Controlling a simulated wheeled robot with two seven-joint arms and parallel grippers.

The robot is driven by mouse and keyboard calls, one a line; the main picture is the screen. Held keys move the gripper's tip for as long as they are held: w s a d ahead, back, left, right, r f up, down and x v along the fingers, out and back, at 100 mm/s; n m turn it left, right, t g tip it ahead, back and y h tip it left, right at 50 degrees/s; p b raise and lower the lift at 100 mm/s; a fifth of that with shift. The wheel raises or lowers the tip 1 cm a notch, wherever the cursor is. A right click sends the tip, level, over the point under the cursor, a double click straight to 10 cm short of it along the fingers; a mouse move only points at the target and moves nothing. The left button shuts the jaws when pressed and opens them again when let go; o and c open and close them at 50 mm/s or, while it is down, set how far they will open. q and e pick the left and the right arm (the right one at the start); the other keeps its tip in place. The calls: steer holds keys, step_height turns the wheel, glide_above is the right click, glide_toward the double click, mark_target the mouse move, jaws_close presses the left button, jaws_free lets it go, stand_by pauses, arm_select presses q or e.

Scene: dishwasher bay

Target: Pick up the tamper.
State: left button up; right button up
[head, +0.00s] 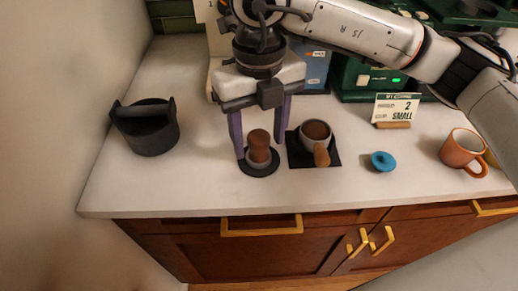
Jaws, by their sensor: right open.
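The tamper (258,146) has a brown rounded handle and a grey base, and it stands upright on a round black mat (260,170) near the front of the counter. My right gripper (260,147) reaches down over it from above. Its two purple fingers are spread wide, one on the left of the tamper and one to its right and a little behind in the picture. The gripper is open and empty. I cannot tell whether either finger touches the tamper. My left gripper is not in view.
A portafilter (315,132) with a brown handle rests on a square black mat (297,153) close on the right. A black knock box (147,128) stands at left. A blue round object (383,161), an orange mug (461,150) and an order card (396,108) are farther right.

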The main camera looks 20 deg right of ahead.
steer(key=shift+f, duration=0.4)
steer(key=shift+r, duration=0.1)
steer(key=c, duration=1.1)
